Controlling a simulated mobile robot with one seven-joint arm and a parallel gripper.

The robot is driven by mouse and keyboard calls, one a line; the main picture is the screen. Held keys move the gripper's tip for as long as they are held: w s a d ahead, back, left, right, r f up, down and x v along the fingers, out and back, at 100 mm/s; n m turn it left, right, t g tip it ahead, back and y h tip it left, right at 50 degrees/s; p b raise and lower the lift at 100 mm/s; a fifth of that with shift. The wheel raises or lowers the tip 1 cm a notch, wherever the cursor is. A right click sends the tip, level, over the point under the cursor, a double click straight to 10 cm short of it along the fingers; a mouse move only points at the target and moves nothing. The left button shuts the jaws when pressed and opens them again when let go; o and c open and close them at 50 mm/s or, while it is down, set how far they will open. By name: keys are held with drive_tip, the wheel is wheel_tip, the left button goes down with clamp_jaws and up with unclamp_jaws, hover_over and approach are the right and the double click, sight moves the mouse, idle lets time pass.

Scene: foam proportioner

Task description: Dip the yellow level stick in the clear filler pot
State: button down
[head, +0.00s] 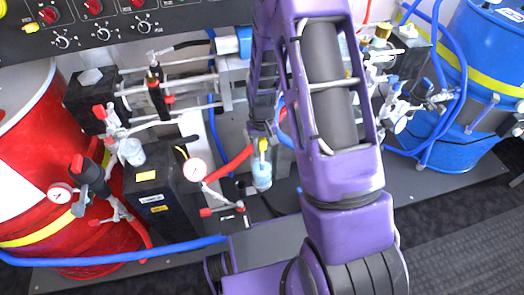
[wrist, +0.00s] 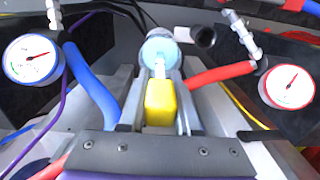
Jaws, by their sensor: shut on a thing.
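The yellow level stick shows as a yellow block (wrist: 160,103) with a pale thin stem (wrist: 160,68) in the wrist view. My gripper (wrist: 160,120) is shut on the yellow block, one finger on each side. In the head view my gripper (head: 262,136) points down, with a bit of the yellow stick (head: 263,147) below it. A clear pot (head: 262,177) with a bluish tint is directly under the stick. In the wrist view the stem's far end overlaps the pale round pot (wrist: 160,48). I cannot tell whether the tip is inside the pot or just above it.
A second clear pot (head: 131,151) is at the left, by a black box (head: 160,190) and a gauge (head: 194,169). A red hose (wrist: 222,74) and a blue hose (wrist: 92,82) flank the stick. Red (head: 30,130) and blue (head: 490,50) drums stand at the sides.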

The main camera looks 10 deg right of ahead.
sight(262, 139)
drive_tip(key=shift+r+p, duration=2.4)
drive_tip(key=shift+r, duration=1.75)
